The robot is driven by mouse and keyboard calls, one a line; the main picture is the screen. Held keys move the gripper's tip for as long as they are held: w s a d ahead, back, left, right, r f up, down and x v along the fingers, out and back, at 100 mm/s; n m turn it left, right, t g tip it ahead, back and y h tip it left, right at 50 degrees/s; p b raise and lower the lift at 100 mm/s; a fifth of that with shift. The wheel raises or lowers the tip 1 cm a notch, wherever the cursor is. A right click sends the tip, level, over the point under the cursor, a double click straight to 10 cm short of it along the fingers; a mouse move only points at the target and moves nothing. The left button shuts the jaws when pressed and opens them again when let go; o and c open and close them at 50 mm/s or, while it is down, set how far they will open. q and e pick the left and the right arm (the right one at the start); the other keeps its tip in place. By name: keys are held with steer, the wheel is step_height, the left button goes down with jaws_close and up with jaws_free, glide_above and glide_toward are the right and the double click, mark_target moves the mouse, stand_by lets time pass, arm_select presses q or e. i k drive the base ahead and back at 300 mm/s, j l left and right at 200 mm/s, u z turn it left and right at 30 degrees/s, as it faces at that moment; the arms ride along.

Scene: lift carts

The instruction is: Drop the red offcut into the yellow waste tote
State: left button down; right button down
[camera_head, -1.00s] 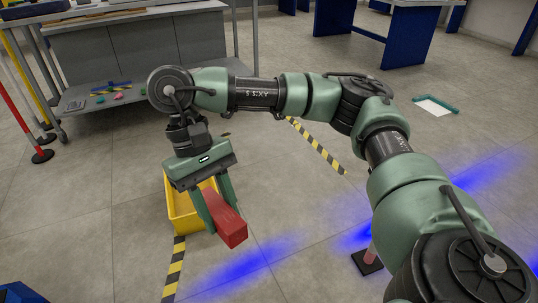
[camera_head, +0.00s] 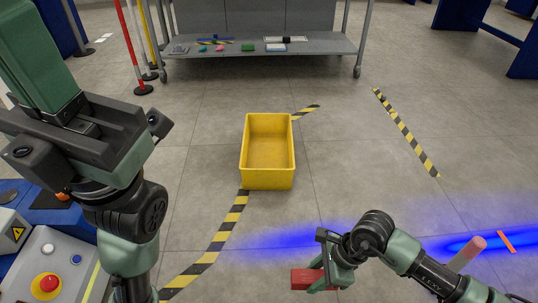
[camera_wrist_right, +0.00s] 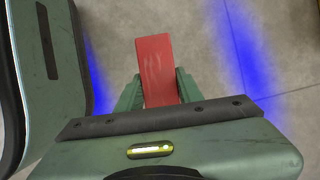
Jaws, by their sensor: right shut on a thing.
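The red offcut (camera_head: 305,279) is a red block held in my right gripper (camera_head: 325,278), low in the head view, right of centre. In the right wrist view the offcut (camera_wrist_right: 156,72) sits between the two green fingers (camera_wrist_right: 155,92), which are shut on it, and sticks out beyond them. The yellow waste tote (camera_head: 267,180) stands on the floor near the middle of the head view. It is open-topped and looks empty. The right gripper is apart from the tote, nearer to me and to its right. My left arm fills the left side; its fingertips cannot be made out.
A grey cart (camera_head: 260,46) with small items on its lower shelf stands behind the tote. Red and yellow posts (camera_head: 128,45) stand to its left. A control panel with a red button (camera_head: 48,283) is at lower left. Striped tape crosses the floor, which is clear around the tote.

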mark_target(271, 159)
steer(key=i+l+u, duration=0.1)
steer(key=i, duration=0.4)
steer(key=i+l+u, duration=0.15)
steer(key=i, duration=0.35)
steer(key=i+l+u, duration=0.1)
steer(key=i, duration=0.4)
steer(key=i+l+u, duration=0.15)
steer(key=i+l, duration=0.15)
steer(key=i, duration=0.15)
